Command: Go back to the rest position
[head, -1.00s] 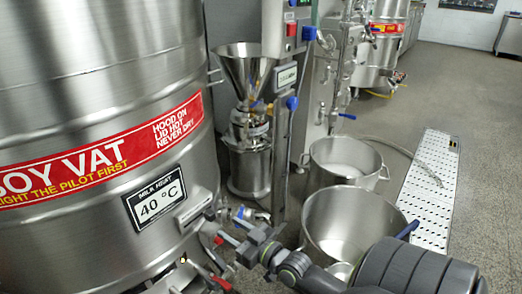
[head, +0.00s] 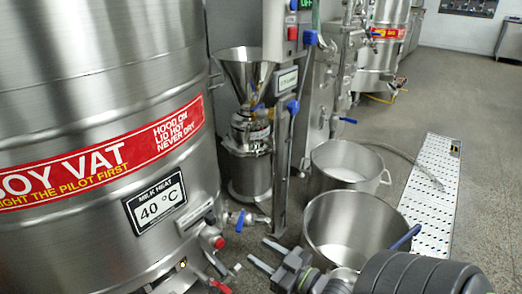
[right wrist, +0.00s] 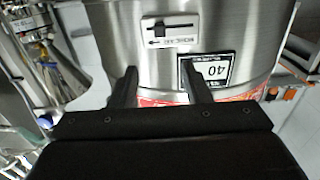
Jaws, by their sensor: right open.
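My right gripper (head: 257,250) is at the lower middle of the head view, in front of the vat's lower right side. Its two fingers are apart, with nothing between them. In the right wrist view the open fingers (right wrist: 158,68) point toward the steel soy vat, with its 40 °C plate (right wrist: 208,70) behind them. The gripper looks apart from the valve. My left gripper is out of view.
The colloid mill with its funnel hopper (head: 245,75) stands behind a post with a control box (head: 285,35). Two steel pots, a near one (head: 352,225) and a farther one (head: 345,165), stand on the floor. A white perforated grate (head: 432,200) lies right; grey floor beyond is open.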

